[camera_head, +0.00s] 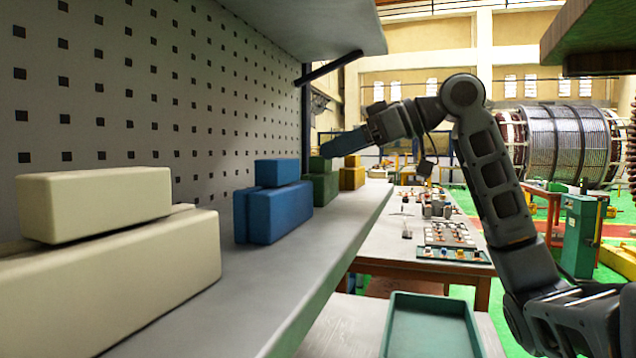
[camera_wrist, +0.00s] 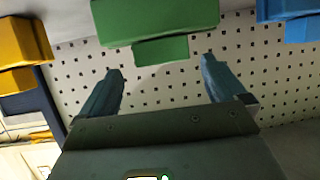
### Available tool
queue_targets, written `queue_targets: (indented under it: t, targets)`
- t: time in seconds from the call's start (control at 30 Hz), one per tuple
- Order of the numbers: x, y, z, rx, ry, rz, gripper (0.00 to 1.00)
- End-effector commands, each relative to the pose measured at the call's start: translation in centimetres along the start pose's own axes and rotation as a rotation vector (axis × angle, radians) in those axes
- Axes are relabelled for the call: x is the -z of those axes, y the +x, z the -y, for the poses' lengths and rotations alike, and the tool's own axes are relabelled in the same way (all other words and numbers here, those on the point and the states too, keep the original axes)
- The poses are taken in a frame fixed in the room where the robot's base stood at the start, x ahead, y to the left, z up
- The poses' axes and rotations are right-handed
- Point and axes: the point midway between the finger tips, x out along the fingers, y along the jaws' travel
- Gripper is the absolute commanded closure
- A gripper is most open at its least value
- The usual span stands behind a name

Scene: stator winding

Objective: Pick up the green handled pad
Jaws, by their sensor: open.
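The green handled pad (camera_head: 323,188) stands on the grey shelf, between the blue and yellow pads. It has a wide block with a smaller handle block on top. In the wrist view the pad (camera_wrist: 150,18) is at the top centre, with its handle (camera_wrist: 161,50) towards my fingers. My gripper (camera_head: 328,150) is just above and beside the handle in the head view. In the wrist view my gripper (camera_wrist: 162,68) is open, its fingers to either side of the handle's line. Nothing is between them, and the handle looks a little beyond the tips.
A blue pad (camera_head: 275,215) and a cream pad (camera_head: 130,280) stand nearer on the shelf (camera_head: 330,250). A yellow pad (camera_head: 352,178) is just behind the green one. A perforated wall (camera_head: 200,90) backs the shelf. A green tray (camera_head: 430,325) lies below right.

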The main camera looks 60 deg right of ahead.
Motion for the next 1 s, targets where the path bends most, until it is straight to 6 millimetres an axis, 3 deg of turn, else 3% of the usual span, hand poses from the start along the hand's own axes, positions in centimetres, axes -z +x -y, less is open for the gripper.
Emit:
queue_targets:
  t: [0.3, 0.57, 1.0]
  targets:
    - [-0.1, 4.0, 0.4, 0.001, 0.001, 0.0, 0.02]
    - [-0.2, 4.3, 0.4, 0.001, 0.0, 0.0, 0.02]
    - [-0.2, 4.3, 0.4, 0.001, 0.0, 0.0, 0.42]
